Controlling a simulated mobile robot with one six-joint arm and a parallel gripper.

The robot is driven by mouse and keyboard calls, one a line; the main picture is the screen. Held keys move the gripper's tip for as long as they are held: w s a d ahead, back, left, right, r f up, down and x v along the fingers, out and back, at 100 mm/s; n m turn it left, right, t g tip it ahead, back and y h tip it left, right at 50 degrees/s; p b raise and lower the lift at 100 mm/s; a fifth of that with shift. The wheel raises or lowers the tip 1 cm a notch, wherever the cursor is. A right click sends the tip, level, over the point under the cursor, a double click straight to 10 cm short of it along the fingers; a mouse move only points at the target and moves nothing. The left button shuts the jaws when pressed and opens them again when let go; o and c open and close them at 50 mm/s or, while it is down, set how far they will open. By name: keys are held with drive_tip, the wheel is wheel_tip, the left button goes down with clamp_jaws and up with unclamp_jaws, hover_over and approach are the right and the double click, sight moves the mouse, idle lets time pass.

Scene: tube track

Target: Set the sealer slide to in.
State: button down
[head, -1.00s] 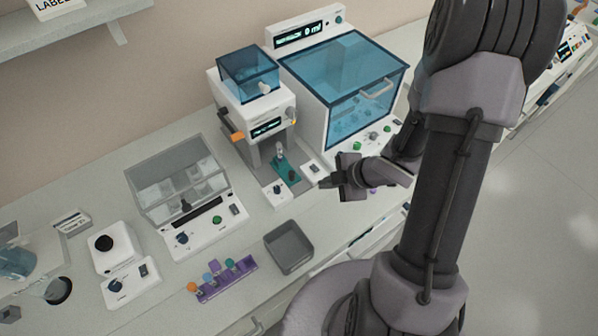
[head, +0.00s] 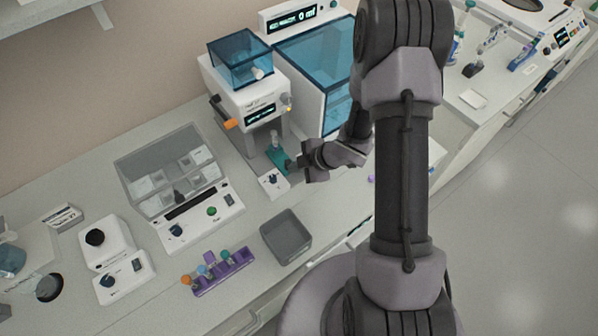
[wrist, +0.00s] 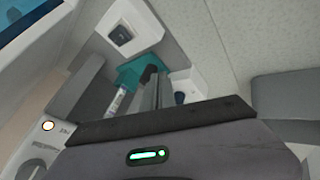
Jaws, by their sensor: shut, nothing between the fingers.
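The sealer (head: 249,98) is a white machine with a blue clear box on top and an orange tab on its left side. Its teal slide (head: 277,157) sticks out at the front, with a clear tube (head: 274,139) standing on it. My gripper (head: 292,165) is shut and empty, its tips at the front end of the slide. In the wrist view, the gripper fingers (wrist: 150,88) lie over the teal slide (wrist: 131,74), beside the tube (wrist: 117,101). I cannot tell whether the tips touch the slide. The slide's front end is partly hidden by the fingers.
A small panel with a dark knob (head: 272,180) sits before the sealer. A blue-windowed cabinet (head: 310,60) stands to the right, partly behind my arm. A grey tray (head: 286,238) and a purple rack of colored tubes (head: 224,272) lie in front. A clear-lidded device (head: 167,170) stands left.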

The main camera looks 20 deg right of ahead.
sight(275, 151)
drive_tip(key=w+p, duration=0.1)
drive_tip(key=w, duration=0.1)
drive_tip(key=w+a+p, duration=0.1)
drive_tip(key=w, duration=0.1)
drive_tip(key=w+a+p, duration=0.1)
drive_tip(key=w, duration=0.2)
drive_tip(key=shift+w+a+r, duration=0.1)
drive_tip(key=shift+a, duration=0.05)
drive_tip(key=shift+w, duration=0.35)
drive_tip(key=shift+a, duration=0.1)
